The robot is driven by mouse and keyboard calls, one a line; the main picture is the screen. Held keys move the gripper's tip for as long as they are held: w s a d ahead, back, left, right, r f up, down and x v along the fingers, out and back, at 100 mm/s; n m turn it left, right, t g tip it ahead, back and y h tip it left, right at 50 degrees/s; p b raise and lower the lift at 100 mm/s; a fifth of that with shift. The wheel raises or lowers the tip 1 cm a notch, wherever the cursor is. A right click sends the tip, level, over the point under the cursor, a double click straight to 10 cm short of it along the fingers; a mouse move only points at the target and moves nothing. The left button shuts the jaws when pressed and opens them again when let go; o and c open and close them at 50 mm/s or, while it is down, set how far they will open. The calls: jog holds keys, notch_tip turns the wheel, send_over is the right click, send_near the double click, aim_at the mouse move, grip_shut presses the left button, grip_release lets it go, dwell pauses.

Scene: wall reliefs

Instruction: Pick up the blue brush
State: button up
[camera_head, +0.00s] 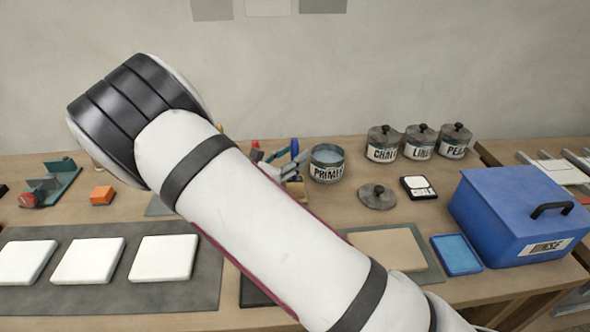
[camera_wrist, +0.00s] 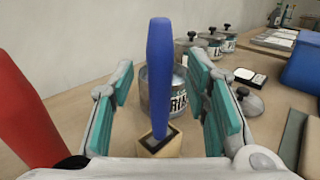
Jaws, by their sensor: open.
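The blue brush (camera_wrist: 160,70) stands upright in the wrist view, its blue handle up and its lower end at a small wooden block-like holder (camera_wrist: 158,146). My gripper (camera_wrist: 165,95) is open, with one teal-padded finger on each side of the brush. The handle is between the fingers, and I see a gap on both sides. In the head view a bit of the blue handle (camera_head: 295,149) shows behind my arm, which hides most of the gripper and the holder.
A primer tin (camera_head: 327,165) stands just behind the brush. A red handle (camera_wrist: 25,110) is close at the left in the wrist view. Lidded jars (camera_head: 421,141), a loose lid (camera_head: 377,196), a scale (camera_head: 418,187) and a blue rinse box (camera_head: 515,215) are to the right.

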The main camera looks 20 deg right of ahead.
jog(key=shift+w+d, duration=0.4)
jog(key=shift+d, duration=0.2)
grip_shut()
